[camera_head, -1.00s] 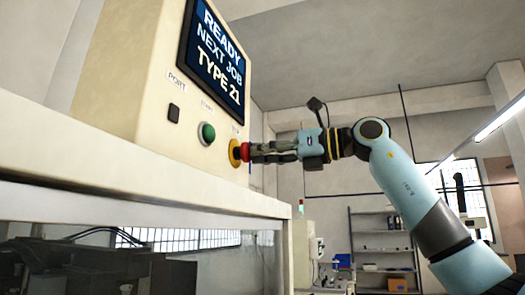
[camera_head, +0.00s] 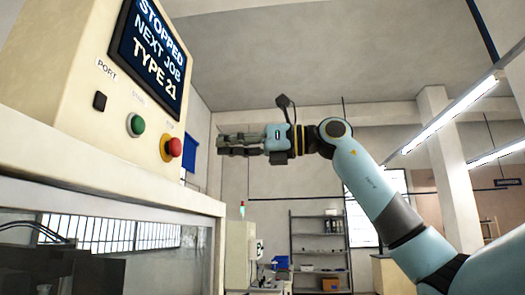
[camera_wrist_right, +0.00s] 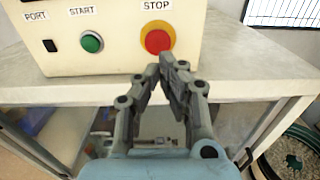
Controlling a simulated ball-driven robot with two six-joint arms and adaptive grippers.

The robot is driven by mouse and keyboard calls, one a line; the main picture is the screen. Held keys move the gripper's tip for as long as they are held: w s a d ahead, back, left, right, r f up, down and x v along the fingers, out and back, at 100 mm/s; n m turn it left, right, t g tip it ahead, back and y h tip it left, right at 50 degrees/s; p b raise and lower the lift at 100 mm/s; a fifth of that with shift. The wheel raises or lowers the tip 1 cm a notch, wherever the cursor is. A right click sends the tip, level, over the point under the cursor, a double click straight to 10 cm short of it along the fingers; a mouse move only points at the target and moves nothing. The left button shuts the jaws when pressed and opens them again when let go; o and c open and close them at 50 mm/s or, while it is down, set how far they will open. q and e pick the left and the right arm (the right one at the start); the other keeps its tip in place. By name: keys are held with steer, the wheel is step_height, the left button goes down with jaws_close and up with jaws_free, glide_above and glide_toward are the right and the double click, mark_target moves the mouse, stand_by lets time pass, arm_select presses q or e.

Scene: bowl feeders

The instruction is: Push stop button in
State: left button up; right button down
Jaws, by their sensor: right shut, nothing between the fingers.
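The red stop button (camera_head: 174,147) sits in a yellow surround on the cream control box (camera_head: 60,60). It also shows under the STOP label in the right wrist view (camera_wrist_right: 158,41). The screen (camera_head: 150,53) reads "STOPPED NEXT JOB TYPE 21". My right gripper (camera_head: 219,144) is shut and empty. It is apart from the button, to its right in the head view. In the right wrist view its fingertips (camera_wrist_right: 170,62) show just below the button. How deep the button sits is hard to tell. My left gripper is not in view.
A green start button (camera_head: 136,125) and a black port (camera_head: 100,101) are on the same panel, left of the stop button. The box stands on a pale bench (camera_head: 110,180). Shelves (camera_head: 319,245) stand far back. The space around my right gripper is clear.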

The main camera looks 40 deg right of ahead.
arm_select(q)
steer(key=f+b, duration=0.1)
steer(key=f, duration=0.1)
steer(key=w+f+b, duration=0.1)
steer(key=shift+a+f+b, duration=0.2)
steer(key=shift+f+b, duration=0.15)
steer(key=shift+b, duration=0.05)
arm_select(e)
steer(key=v, duration=0.5)
steer(key=shift+d+f, duration=0.2)
steer(key=shift+d, duration=0.1)
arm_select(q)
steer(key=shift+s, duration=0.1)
arm_select(e)
steer(key=shift+s, duration=0.1)
